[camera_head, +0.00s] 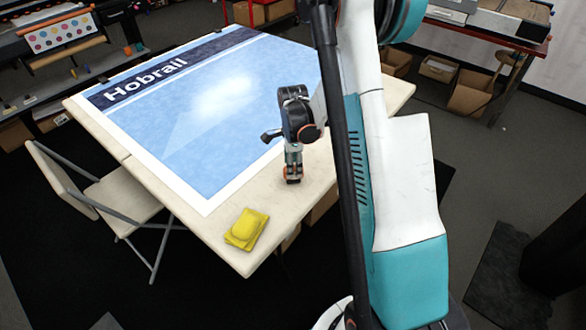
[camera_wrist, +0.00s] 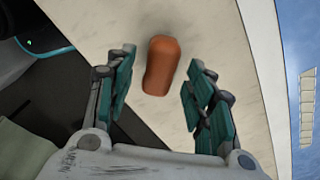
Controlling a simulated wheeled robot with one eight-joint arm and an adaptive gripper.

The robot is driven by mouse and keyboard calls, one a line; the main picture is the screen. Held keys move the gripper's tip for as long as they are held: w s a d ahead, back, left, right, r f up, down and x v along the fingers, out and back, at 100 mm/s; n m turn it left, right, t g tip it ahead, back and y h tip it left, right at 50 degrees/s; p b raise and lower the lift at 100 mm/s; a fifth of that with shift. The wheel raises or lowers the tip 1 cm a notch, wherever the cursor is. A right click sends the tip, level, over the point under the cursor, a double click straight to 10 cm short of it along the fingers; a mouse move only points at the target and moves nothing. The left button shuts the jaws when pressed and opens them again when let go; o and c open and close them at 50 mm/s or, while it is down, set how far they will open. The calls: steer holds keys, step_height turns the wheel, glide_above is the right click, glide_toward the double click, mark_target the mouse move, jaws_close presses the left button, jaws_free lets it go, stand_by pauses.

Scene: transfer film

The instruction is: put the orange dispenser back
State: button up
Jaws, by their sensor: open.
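The orange dispenser (camera_wrist: 161,66) is a rounded orange-brown block on the pale tabletop. In the wrist view it lies between the fingertips of my gripper (camera_wrist: 160,78), with a gap on each side. My gripper is open and its teal fingers do not appear to touch the dispenser. In the head view my gripper (camera_head: 293,170) points down at the near right part of the table, and a little orange shows at its fingers. The dispenser is mostly hidden there.
The table (camera_head: 331,165) carries a large blue printed sheet (camera_head: 215,105) marked "Hobrail". A yellow folded cloth (camera_head: 246,229) lies at the table's near corner. A folding chair (camera_head: 110,200) stands at the left. Shelves with boxes stand behind.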

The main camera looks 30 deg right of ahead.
step_height(320, 180, up, 7)
steer(key=shift+r+p, duration=0.15)
steer(key=shift+p, duration=0.9)
steer(key=shift+r, duration=0.1)
